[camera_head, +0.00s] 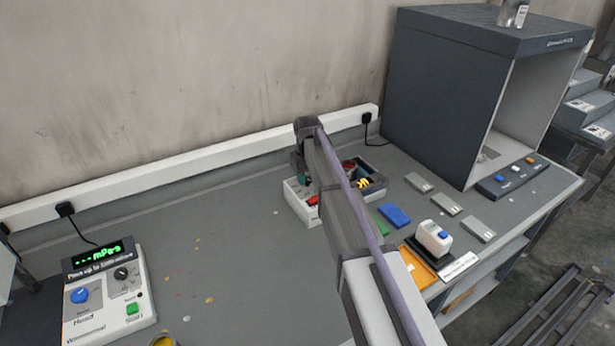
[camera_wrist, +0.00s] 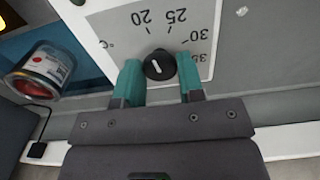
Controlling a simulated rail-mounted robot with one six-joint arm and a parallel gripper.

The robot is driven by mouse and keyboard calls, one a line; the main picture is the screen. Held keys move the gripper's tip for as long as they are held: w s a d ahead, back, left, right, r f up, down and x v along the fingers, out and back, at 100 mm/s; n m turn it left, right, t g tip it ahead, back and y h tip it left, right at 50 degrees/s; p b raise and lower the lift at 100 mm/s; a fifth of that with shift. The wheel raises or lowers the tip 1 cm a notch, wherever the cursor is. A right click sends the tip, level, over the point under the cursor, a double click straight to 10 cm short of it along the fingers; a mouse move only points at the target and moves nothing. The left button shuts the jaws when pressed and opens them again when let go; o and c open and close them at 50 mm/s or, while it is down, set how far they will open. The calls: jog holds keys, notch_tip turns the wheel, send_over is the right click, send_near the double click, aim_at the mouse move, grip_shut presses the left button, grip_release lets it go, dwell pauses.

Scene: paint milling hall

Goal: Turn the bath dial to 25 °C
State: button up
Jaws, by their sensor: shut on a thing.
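The bath dial (camera_wrist: 159,65), a round black knob with a short white pointer mark, shows in the wrist view on a white panel (camera_wrist: 108,30). Printed numbers 20, 25, 30 and 35 stand around it, turned in the picture. The mark is small and slightly tilted; I cannot tell which number it points at. My gripper (camera_wrist: 160,75) has its teal fingers on either side of the dial, shut on it.
In the head view, blue block (camera_head: 395,215), white device (camera_head: 433,237), orange tray (camera_head: 418,266) and dark cabinet (camera_head: 445,95) stand right of my arm. A meter (camera_head: 108,295) stands at left; bench between is mostly clear.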

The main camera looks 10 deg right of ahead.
jog(key=m, duration=0.3)
jog(key=shift+m, duration=2.2)
jog(key=o, duration=0.9)
